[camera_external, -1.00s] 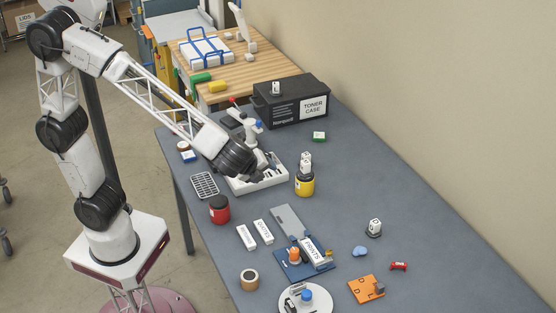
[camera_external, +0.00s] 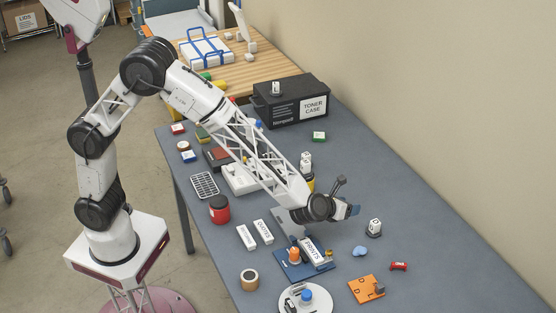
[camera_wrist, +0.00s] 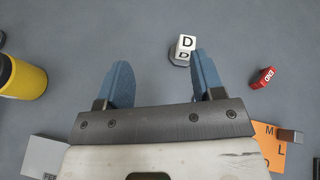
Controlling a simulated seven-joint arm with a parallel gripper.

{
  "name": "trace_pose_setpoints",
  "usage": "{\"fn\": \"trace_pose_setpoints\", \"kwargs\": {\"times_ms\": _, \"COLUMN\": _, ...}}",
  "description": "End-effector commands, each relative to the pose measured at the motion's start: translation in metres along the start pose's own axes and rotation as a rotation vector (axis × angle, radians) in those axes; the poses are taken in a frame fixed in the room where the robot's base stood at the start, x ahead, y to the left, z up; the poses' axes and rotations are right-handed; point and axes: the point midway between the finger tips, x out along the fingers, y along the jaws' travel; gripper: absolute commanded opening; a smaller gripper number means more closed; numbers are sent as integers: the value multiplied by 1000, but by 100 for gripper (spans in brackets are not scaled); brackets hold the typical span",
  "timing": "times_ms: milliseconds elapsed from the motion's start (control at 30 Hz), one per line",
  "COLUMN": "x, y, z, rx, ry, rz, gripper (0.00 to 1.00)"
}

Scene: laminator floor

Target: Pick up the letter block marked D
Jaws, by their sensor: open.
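The white block marked D (camera_wrist: 187,44) shows in the wrist view at top centre, on a small dark round base (camera_wrist: 178,60). It lies ahead of my gripper (camera_wrist: 162,68), close to the tip of the right blue finger, which overlaps the base's edge in the picture. In the external view, a white letter block (camera_external: 375,225) on a dark base stands at the right of the table. My gripper (camera_external: 348,199) is above and left of it, open, with nothing between the fingers. I cannot tell its exact height.
A yellow jar (camera_wrist: 24,77) is at the left of the wrist view. A red block (camera_wrist: 262,79) and an orange plate (camera_wrist: 268,138) lie right. White blocks also stand by the yellow jar (camera_external: 306,158) and on the toner case (camera_external: 276,87).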

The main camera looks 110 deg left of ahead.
Motion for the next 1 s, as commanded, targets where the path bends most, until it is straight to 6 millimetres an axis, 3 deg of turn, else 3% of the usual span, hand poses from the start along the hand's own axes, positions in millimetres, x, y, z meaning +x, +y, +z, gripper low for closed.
{"fn": "trace_pose_setpoints", "kwargs": {"times_ms": 100, "x": 29, "y": -12, "z": -21, "rx": 109, "ry": -10, "rz": -42, "gripper": 62}}
{"fn": "trace_pose_setpoints", "kwargs": {"times_ms": 333, "x": 63, "y": -27, "z": -48, "rx": 253, "ry": -25, "rz": -103, "gripper": 62}}
{"fn": "trace_pose_setpoints", "kwargs": {"times_ms": 1000, "x": 77, "y": -30, "z": -54, "rx": 288, "ry": -28, "rz": -117, "gripper": 62}}
